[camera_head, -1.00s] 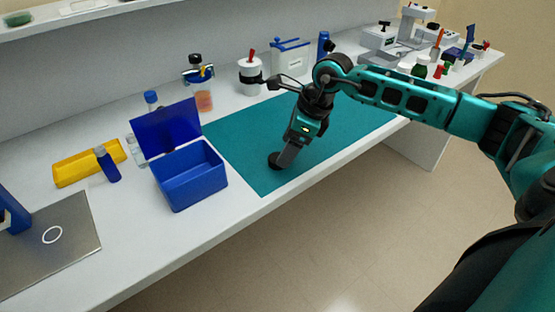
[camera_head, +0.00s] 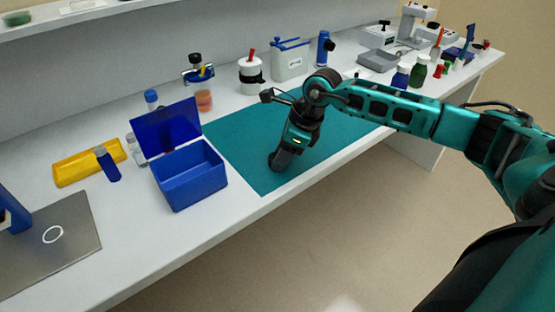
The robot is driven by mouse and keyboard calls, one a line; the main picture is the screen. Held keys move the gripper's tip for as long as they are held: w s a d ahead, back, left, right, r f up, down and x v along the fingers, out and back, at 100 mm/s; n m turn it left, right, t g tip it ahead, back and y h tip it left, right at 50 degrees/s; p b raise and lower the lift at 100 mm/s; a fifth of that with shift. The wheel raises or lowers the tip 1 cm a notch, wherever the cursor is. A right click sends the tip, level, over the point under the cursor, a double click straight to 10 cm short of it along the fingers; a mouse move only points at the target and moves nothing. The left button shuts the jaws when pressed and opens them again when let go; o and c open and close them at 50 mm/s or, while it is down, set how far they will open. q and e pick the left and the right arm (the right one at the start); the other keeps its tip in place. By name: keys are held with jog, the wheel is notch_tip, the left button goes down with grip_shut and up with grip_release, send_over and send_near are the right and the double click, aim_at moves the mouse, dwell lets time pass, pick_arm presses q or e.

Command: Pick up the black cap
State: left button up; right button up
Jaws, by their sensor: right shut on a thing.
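My right gripper (camera_head: 280,163) points down over the teal mat (camera_head: 232,143), near its front edge. Its jaws are shut on the black cap (camera_head: 273,160), a small dark round piece that shows only in part at the fingertips. The fingers hide the rest of it. From this view I cannot tell whether the cap touches the mat or is just above it. My left gripper is out of view.
Jars and a white container (camera_head: 290,60) line the back. The mat around the gripper is clear.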

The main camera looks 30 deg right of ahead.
jog(key=shift+c, duration=1)
jog(key=shift+r, duration=0.15)
